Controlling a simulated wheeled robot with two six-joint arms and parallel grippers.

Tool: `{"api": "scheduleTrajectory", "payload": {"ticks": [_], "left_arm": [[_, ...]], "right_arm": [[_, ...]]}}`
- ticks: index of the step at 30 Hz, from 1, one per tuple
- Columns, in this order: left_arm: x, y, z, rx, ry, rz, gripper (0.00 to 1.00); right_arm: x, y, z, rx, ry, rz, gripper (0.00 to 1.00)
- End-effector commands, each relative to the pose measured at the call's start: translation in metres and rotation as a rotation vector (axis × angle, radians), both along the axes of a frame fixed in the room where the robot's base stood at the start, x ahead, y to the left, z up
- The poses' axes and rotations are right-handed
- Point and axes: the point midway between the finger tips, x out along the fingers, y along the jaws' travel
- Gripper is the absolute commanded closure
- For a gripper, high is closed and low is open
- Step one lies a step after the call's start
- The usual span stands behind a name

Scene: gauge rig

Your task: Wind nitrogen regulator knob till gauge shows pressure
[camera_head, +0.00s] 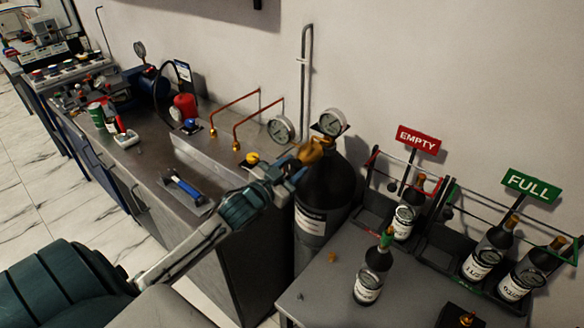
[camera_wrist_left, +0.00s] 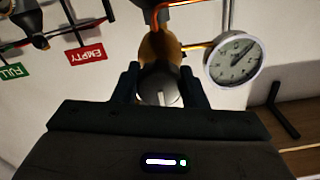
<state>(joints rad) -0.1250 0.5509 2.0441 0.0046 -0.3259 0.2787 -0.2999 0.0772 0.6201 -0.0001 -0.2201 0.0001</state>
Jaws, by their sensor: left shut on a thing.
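The brass regulator (camera_head: 312,150) sits on top of a dark gas cylinder (camera_head: 326,185) with a white label. My left gripper (camera_head: 297,167) is at its front, with its fingers on either side of the knob (camera_wrist_left: 159,88), shut on it. The knob shows a pale mark in the left wrist view. A round white gauge (camera_head: 332,121) stands just above the regulator. A second round gauge (camera_head: 281,129) is on the wall side to the left; a dial with a dark needle (camera_wrist_left: 235,60) shows in the left wrist view. Its numbers are too small to read. My right gripper is out of view.
A bench (camera_head: 150,165) with copper pipes (camera_head: 236,105), a red container (camera_head: 186,106) and a blue-handled tool (camera_head: 184,189) lies left. A grey table (camera_head: 325,300) at right holds a bottle (camera_head: 371,275); racks behind carry EMPTY (camera_head: 419,140) and FULL (camera_head: 531,186) signs.

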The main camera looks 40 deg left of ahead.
Motion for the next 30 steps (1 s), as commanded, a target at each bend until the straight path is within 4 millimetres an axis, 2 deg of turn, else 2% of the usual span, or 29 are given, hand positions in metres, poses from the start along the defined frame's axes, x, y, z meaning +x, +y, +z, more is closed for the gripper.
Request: {"api": "scheduleTrajectory", "payload": {"ticks": [11,30], "left_arm": [[0.0,0.0002,-0.0003,0.111,-0.009,0.0,0.84],[0.0003,0.0007,-0.0005,0.686,-0.054,0.0,0.84]], "right_arm": [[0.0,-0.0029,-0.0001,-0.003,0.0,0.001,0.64],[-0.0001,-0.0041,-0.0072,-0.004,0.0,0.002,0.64]]}}
